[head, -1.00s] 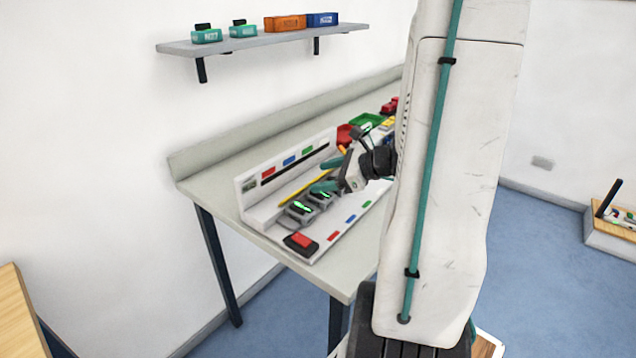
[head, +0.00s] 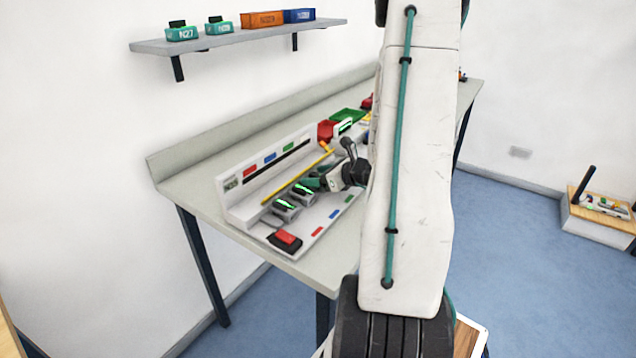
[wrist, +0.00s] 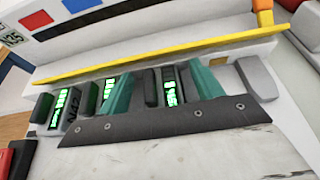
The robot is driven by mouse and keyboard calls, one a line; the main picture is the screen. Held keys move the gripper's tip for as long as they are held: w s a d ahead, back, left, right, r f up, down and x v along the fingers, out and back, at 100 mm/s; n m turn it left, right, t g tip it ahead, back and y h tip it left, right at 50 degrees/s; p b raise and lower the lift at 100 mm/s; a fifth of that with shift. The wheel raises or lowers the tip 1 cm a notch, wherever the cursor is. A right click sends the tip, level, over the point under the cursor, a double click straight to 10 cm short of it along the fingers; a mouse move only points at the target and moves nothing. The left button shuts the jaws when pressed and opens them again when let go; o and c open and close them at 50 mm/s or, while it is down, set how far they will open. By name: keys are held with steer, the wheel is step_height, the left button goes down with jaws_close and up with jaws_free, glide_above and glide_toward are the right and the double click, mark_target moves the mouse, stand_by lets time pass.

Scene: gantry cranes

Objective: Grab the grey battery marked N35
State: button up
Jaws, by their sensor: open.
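A row of grey batteries with green lit displays stands in a white rack; two show in the head view, the near one (head: 285,207) and the one behind it (head: 303,192). My gripper (head: 319,183) is at the row's far part. In the wrist view my gripper (wrist: 160,75) is open, its teal fingers on either side of a grey battery with a green display (wrist: 170,88). I cannot tell whether they touch it. More lit batteries stand to the left, one (wrist: 65,108) seemingly marked N42. I cannot read N35 on any battery. The dark gripper bar hides their lower parts.
A yellow bar (wrist: 150,60) runs along the rack behind the batteries. A red-and-black block (head: 285,240) lies at the rack's near end. A green tray (head: 346,116) and red items stand farther back. A wall shelf (head: 235,38) holds teal, orange and blue boxes.

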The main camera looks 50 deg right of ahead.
steer(key=shift+c, duration=0.3)
steer(key=c, duration=1.1)
